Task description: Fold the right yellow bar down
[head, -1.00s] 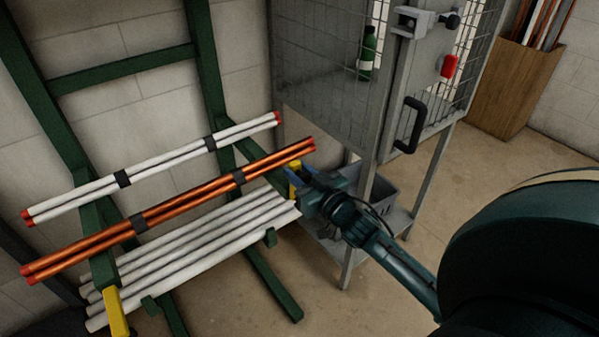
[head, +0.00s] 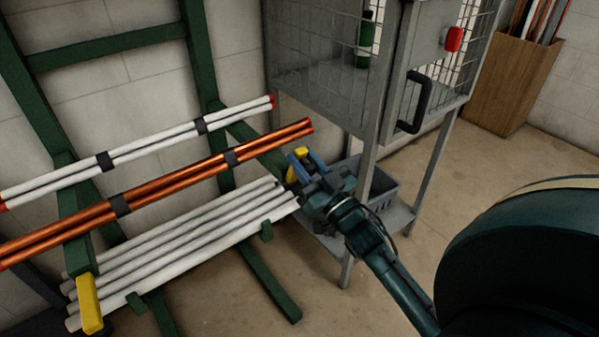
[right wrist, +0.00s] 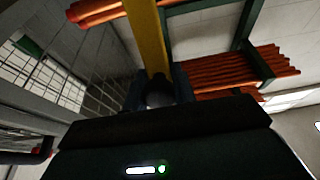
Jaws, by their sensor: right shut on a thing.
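My right gripper (head: 301,170) is at the right end of the green rack arm, by the cage. It is shut on the right yellow bar (head: 298,153), whose top shows between and above the blue fingers. In the right wrist view the same bar (right wrist: 148,35) runs up from between the fingers (right wrist: 158,92). The left yellow bar (head: 90,304) stands at the end of the other rack arm, at the lower left. My left gripper is not in view.
Copper pipes (head: 180,180) and white pipes (head: 150,150) lie on the rack, with several grey-white tubes (head: 190,235) below. A wire cage (head: 320,70) on legs stands close to the right gripper, with a grey bin (head: 380,190) on its lower shelf. Floor is open in front.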

